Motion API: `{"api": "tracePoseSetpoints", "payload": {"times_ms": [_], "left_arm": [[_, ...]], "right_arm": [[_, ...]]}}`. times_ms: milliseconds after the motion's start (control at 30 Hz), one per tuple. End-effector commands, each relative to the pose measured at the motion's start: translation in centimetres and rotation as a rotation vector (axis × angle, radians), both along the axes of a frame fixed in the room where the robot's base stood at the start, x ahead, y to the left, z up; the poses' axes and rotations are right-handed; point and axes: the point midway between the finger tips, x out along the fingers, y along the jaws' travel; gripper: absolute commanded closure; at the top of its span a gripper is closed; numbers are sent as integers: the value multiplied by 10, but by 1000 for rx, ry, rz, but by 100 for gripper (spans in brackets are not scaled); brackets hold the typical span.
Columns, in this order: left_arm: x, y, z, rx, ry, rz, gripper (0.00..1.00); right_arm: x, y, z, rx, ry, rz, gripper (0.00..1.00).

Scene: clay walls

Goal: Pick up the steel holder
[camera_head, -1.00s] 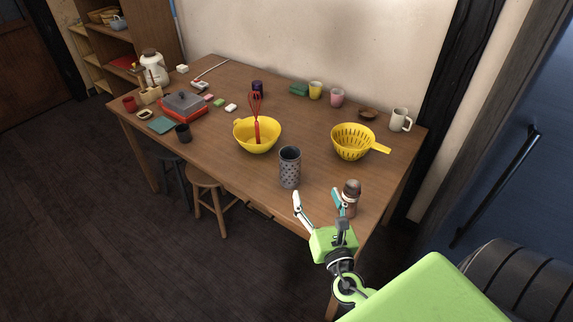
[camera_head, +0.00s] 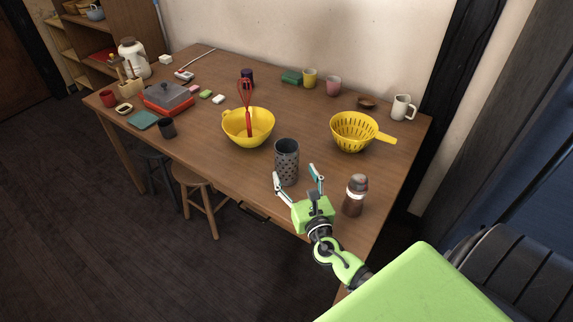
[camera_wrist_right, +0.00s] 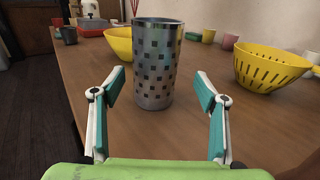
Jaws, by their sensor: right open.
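The steel holder (camera_head: 286,161) is a grey upright cylinder with rows of dark square holes, standing near the table's front edge. It also shows in the right wrist view (camera_wrist_right: 157,62), upright just beyond the fingertips. My right gripper (camera_head: 297,178) is open and empty, low over the table's front edge, with its fingers pointing at the holder. In the wrist view the holder is between the lines of the two fingers (camera_wrist_right: 160,88), and I see no contact. My left gripper is not in view.

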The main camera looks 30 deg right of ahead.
Motion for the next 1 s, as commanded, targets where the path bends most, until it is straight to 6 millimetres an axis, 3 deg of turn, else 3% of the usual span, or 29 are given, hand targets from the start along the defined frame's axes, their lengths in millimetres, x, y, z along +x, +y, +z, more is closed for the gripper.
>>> {"api": "tracePoseSetpoints", "payload": {"times_ms": [233,500,800,1000], "left_arm": [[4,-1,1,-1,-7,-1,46],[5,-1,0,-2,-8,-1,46],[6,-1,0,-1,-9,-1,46],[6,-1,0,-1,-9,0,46]], "right_arm": [[19,-3,1,2,-1,0,33],[57,-9,1,1,0,-1,33],[62,-10,2,1,1,0,33],[62,-10,2,1,1,0,78]]}}
